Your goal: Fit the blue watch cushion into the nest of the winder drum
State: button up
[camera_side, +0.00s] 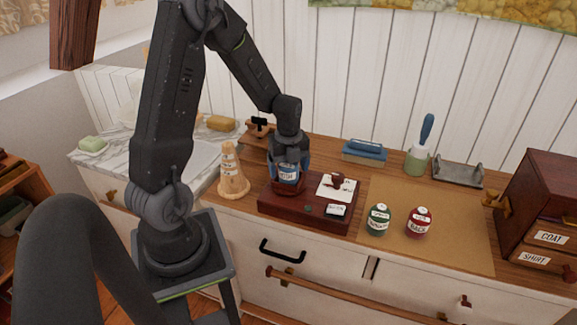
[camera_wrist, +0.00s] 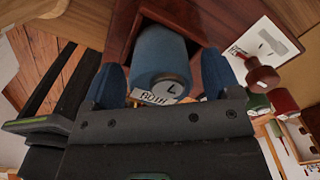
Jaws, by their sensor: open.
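The blue watch cushion (camera_wrist: 160,50) stands between the two blue fingers of my gripper (camera_wrist: 164,70) in the wrist view, with a white lettered label and a round end marked L. The fingers are open, one on each side, with narrow gaps to the cushion. In the side view the cushion (camera_side: 288,173) sits low at the left end of the dark red winder case (camera_side: 310,212), in a dark red rounded holder that looks like the drum nest (camera_side: 286,188). My gripper (camera_side: 289,162) is right above and around it. The cushion's lower part and seating depth are hidden.
A dark red cabinet (camera_side: 540,200) stands far right.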

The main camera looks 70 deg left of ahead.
notch_tip(320, 180, up, 12)
jog(key=s+d+r+n+t, duration=0.2)
jog(key=s+d+r+n, duration=0.1)
jog(key=d+n, duration=0.3)
jog(key=s+d+r+n+t, duration=0.1)
jog(key=s+d+r+n, duration=0.1)
jog(key=s+d+n, duration=0.2)
jog(key=s+d+r+n+t, duration=0.2)
jog(key=s+d+r+n, duration=0.1)
jog(key=d+n, duration=0.6)
jog(key=shift+s+d+r+t, duration=0.3)
jog(key=shift+s+d+r, duration=0.05)
jog(key=shift+s+d, duration=0.25)
jog(key=shift+o, duration=0.4)
dwell(0.7)
